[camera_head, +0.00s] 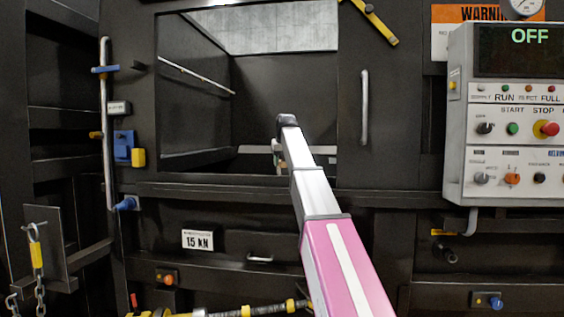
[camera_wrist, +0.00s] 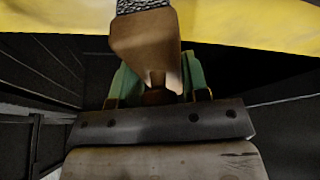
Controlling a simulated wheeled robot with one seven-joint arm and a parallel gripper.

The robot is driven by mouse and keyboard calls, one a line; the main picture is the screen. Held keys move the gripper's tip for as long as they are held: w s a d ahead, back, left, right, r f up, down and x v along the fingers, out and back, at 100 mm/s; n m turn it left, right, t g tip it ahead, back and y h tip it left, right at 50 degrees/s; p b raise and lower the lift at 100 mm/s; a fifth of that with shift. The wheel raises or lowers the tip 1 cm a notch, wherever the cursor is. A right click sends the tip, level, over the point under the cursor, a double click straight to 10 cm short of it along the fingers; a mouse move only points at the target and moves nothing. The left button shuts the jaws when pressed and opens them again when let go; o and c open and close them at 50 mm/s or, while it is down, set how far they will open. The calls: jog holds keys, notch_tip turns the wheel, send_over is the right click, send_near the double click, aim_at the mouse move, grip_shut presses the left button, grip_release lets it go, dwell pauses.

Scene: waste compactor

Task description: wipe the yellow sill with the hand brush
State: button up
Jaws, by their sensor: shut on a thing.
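In the wrist view, the hand brush (camera_wrist: 145,45) has a brown wooden body, with grey speckled bristles (camera_wrist: 140,6) at the top edge. My gripper (camera_wrist: 157,80) has green fingers on either side of the brush's narrow handle and is shut on it. The yellow sill (camera_wrist: 245,28) runs across the top of the wrist view. The bristles overlap the sill in the picture; I cannot tell whether they touch. In the head view, my arm reaches into the compactor opening, and my gripper (camera_head: 277,160) is mostly hidden behind it. I cannot make out the brush or yellow sill there.
The dark opening frame (camera_head: 347,100) surrounds my arm. A vertical handle (camera_head: 364,107) is at its right and a grey control panel (camera_head: 515,130) reading OFF farther right. A long pipe rail (camera_head: 107,160) and blue latch (camera_head: 123,147) stand left. A chain (camera_head: 39,285) hangs lower left.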

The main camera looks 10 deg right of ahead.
jog(key=shift+f, duration=0.45)
